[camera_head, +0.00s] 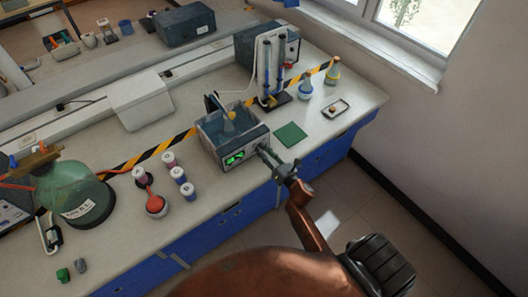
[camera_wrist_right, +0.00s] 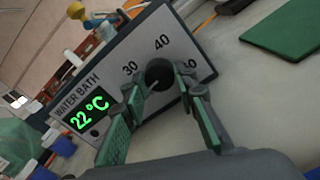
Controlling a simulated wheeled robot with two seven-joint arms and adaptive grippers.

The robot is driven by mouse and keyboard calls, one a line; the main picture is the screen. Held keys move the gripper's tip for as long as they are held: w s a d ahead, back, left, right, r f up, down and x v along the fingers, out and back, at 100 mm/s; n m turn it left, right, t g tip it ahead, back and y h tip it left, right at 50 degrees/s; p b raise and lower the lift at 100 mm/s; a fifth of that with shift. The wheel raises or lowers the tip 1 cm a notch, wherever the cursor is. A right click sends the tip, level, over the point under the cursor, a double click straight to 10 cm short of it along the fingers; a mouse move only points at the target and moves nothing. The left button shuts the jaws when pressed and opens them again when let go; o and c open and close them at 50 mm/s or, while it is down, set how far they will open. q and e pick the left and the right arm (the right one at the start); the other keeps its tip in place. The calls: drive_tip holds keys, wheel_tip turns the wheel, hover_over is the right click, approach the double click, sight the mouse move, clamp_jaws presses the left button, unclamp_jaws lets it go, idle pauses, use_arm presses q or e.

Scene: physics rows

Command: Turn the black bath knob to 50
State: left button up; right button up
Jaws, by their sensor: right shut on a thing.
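My right gripper (camera_wrist_right: 158,92) is shut on the knob, a finger on each side. In the head view my right gripper (camera_head: 267,156) reaches the panel's right end. My left gripper is not in view.
A green pad (camera_head: 291,135) lies right of the bath. Several small capped jars (camera_head: 178,174) and a red-topped pot (camera_head: 155,204) stand to its left. A tube rack (camera_head: 273,99) and flasks (camera_head: 305,87) stand behind.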

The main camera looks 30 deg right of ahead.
drive_tip(key=m, duration=0.5)
drive_tip(key=shift+m+p, duration=0.3)
drive_tip(key=m+p, duration=0.1)
drive_tip(key=m, duration=0.4)
drive_tip(key=shift+r+m, duration=0.1)
drive_tip(key=shift+m, duration=0.2)
drive_tip(key=m+p, duration=0.2)
drive_tip(key=m, duration=0.4)
drive_tip(key=shift+p, duration=0.35)
drive_tip(key=m+p, duration=0.2)
drive_tip(key=m, duration=0.3)
drive_tip(key=shift+r+m, duration=0.1)
drive_tip(key=shift+m, duration=0.3)
drive_tip(key=m+p, duration=0.1)
drive_tip(key=m, duration=0.4)
drive_tip(key=shift+p, duration=0.4)
drive_tip(key=m+p, duration=0.1)
drive_tip(key=m, duration=0.3)
drive_tip(key=shift+m, duration=0.4)
drive_tip(key=m, duration=0.5)
drive_tip(key=shift+m, duration=0.3)
drive_tip(key=m, duration=0.4)
drive_tip(key=shift+f+m, duration=0.2)
drive_tip(key=shift+m, duration=0.4)
